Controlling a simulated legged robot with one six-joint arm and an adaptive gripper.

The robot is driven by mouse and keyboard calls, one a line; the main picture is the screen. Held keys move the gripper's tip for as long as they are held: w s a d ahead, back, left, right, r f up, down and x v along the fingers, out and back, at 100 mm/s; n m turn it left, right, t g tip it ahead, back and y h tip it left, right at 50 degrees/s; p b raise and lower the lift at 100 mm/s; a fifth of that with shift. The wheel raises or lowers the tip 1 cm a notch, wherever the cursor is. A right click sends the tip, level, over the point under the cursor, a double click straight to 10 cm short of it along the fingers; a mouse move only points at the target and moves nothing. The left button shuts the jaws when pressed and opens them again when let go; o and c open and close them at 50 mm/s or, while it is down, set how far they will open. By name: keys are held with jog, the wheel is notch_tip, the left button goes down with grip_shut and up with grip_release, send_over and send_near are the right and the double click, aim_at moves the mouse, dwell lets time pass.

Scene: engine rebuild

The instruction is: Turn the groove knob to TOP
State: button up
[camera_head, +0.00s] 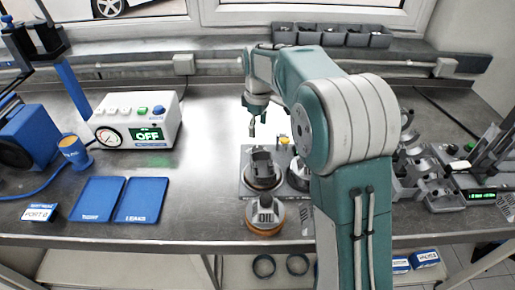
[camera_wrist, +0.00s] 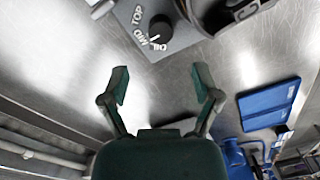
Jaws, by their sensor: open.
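The groove knob (camera_wrist: 159,28) is a dark round knob on a grey plate (camera_wrist: 188,38), at the top of the wrist view. White labels TOP, MID and OIL stand around it. A small white mark on the knob lies near the MID and OIL labels, away from TOP; I cannot tell exactly which it marks. My gripper (camera_wrist: 162,84) is open and empty, with its two fingers apart and the knob beyond the fingertips, not touched. In the head view my gripper (camera_head: 252,130) hangs above the bench behind the plate; the knob is not clear there.
A white box reading OFF (camera_head: 138,122) and blue trays (camera_head: 143,200) are on the left. Metal engine parts (camera_head: 415,170) crowd the right. Bench between box and plate is clear.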

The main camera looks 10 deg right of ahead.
aim_at(257, 148)
notch_tip(257, 148, down, 9)
jog(key=shift+s+r, duration=0.1)
jog(key=shift+r, duration=0.05)
grip_shut()
